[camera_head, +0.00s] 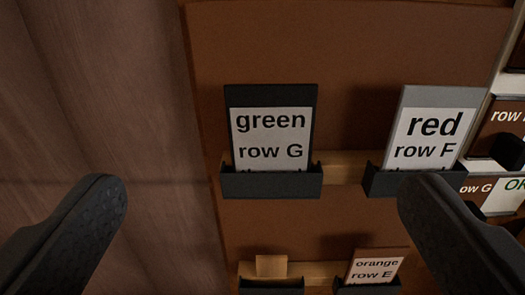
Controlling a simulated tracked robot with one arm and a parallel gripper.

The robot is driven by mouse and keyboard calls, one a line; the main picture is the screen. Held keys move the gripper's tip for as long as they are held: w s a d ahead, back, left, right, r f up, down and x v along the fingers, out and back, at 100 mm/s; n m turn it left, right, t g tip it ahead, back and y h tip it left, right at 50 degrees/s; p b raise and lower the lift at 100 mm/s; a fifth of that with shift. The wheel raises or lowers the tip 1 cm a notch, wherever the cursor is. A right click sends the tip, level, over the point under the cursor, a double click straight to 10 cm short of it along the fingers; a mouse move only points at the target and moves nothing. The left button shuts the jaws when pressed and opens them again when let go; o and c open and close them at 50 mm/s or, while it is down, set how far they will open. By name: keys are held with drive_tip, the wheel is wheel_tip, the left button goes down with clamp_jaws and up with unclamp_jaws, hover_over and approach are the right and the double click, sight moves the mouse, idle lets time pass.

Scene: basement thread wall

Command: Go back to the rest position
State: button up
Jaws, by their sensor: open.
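My gripper (258,205) shows at the bottom of the view as two dark fingers spread wide apart, with nothing between their tips. Behind and between them, a dark card (237,97) with a white label reading "green row G" stands in a black holder (272,184) on a brown board. To its right, a grey card (456,95) labelled "red row F" stands in another black holder (382,184). The right finger covers part of that holder. The lower text on both labels is hidden by the holders.
The brown board (300,225) fills the middle. A plain brownish surface (100,100) lies left. Labelled row plates (503,116) show at the right edge.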

drive_tip(key=w+d+r+n+y+b, duration=0.1)
drive_tip(key=w+d+r+y+b, duration=0.25)
drive_tip(key=d+r, duration=0.35)
drive_tip(key=w+d+r+n+y+b, duration=0.25)
drive_tip(key=d+r+y, duration=0.25)
drive_tip(key=r, duration=0.3)
drive_tip(key=s+d+f+m+g+h+b, duration=0.1)
drive_tip(key=s+d+h+b, duration=0.1)
drive_tip(key=d, duration=1.1)
drive_tip(key=s+d+f+m+g+h+b, duration=0.1)
drive_tip(key=s+d+h, duration=0.4)
drive_tip(key=d, duration=0.9)
drive_tip(key=shift+s+f+m+b, duration=0.2)
drive_tip(key=shift+f+m+b, duration=0.2)
drive_tip(key=shift+b, duration=0.75)
drive_tip(key=shift+a+h, duration=0.1)
drive_tip(key=shift+h, duration=0.15)
